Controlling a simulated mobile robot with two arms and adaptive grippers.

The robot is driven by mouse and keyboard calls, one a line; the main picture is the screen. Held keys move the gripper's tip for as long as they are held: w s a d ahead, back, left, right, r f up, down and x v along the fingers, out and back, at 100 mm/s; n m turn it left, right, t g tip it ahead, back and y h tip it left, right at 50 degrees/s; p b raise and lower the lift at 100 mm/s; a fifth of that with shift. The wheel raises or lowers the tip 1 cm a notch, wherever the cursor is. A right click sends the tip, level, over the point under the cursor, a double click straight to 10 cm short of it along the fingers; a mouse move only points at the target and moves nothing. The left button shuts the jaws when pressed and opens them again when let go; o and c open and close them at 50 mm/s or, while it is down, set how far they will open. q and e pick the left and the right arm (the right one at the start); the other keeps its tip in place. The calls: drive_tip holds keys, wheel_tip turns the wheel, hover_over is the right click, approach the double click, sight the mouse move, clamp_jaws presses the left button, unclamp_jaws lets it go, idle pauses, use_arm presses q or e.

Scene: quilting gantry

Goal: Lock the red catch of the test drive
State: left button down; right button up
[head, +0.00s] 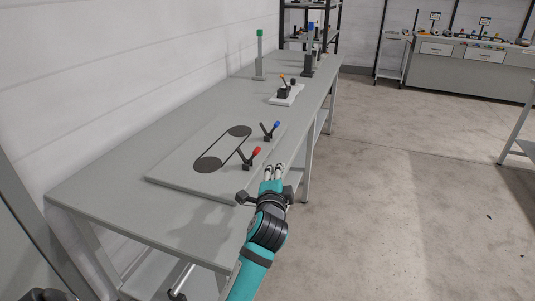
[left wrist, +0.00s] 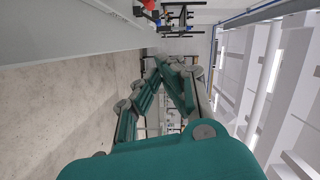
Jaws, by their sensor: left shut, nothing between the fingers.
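The test drive is a flat grey plate (head: 178,180) on the long bench, with a dark two-pulley shape (head: 222,148) on it. Its red catch (head: 256,151) is a small dark lever with a red tip at the plate's near right edge; the lever leans up to the right. A blue-tipped catch (head: 276,125) stands farther along the same edge. My left gripper (head: 273,168) is shut and empty, just right of and below the red catch, apart from it in the picture. In the left wrist view a red tip (left wrist: 149,4) shows at the top edge, partly cut off.
The grey bench (head: 110,196) runs along the white wall. Farther back stand a small white base (head: 286,97) with a dark fixture, a green-topped post (head: 260,58) and a blue-topped post (head: 309,50).

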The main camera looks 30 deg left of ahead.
use_arm(q)
drive_tip(key=w+a+f+p, duration=0.1)
drive_tip(key=w+a+f, duration=0.1)
drive_tip(key=w+a, duration=0.6)
drive_tip(key=shift+w+a, duration=0.15)
drive_tip(key=shift+a, duration=0.05)
use_arm(e)
drive_tip(key=shift+w+a+r, duration=0.2)
drive_tip(key=shift+r, duration=0.55)
use_arm(q)
drive_tip(key=shift+r+p, duration=0.1)
drive_tip(key=shift+p, duration=0.2)
use_arm(e)
drive_tip(key=shift+d+r, duration=0.1)
drive_tip(key=shift+d, duration=0.1)
use_arm(q)
drive_tip(key=shift+a+r+n+p, duration=0.2)
drive_tip(key=shift+r+n+p, duration=0.1)
drive_tip(key=shift+p, duration=0.25)
use_arm(e)
drive_tip(key=shift+w+d+r, duration=0.1)
drive_tip(key=shift+w+r, duration=0.05)
drive_tip(key=shift+r, duration=0.4)
use_arm(q)
drive_tip(key=shift+a, duration=0.1)
use_arm(e)
drive_tip(key=shift+r, duration=0.2)
